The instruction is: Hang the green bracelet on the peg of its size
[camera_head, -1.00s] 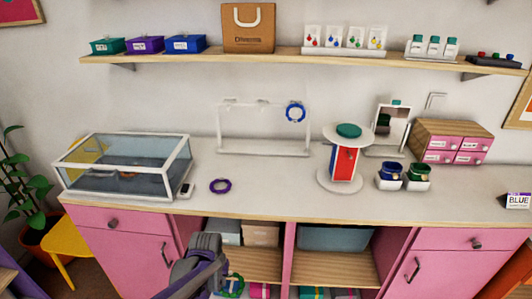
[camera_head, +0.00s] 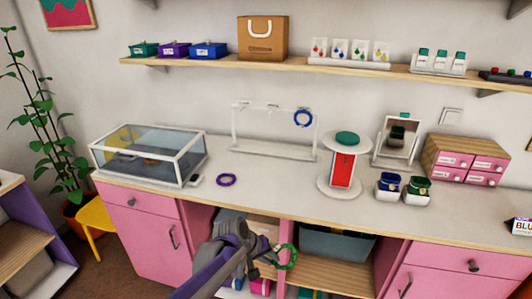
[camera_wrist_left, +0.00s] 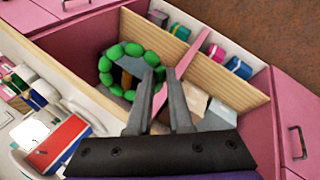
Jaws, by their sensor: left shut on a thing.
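The green bracelet (camera_head: 289,263) is a ring of round beads held at the tip of my left gripper (camera_head: 268,257), in front of the open lower shelves. In the left wrist view the bracelet (camera_wrist_left: 104,64) hangs beside the fingertips (camera_wrist_left: 163,82), which are shut on its edge. The white peg stand (camera_head: 275,153) is on the counter, beyond and above the gripper. A blue bracelet (camera_head: 303,119) hangs at its right peg. The other pegs, at left and middle, look empty; their sizes are too small to tell. My right gripper is not in view.
A purple bracelet (camera_head: 226,180) lies on the counter in front of the stand. A glass case (camera_head: 150,160) is to the left, a round white display (camera_head: 343,186) to the right. The counter's front edge (camera_head: 260,219) lies between gripper and stand. A shelf (camera_head: 310,62) runs above.

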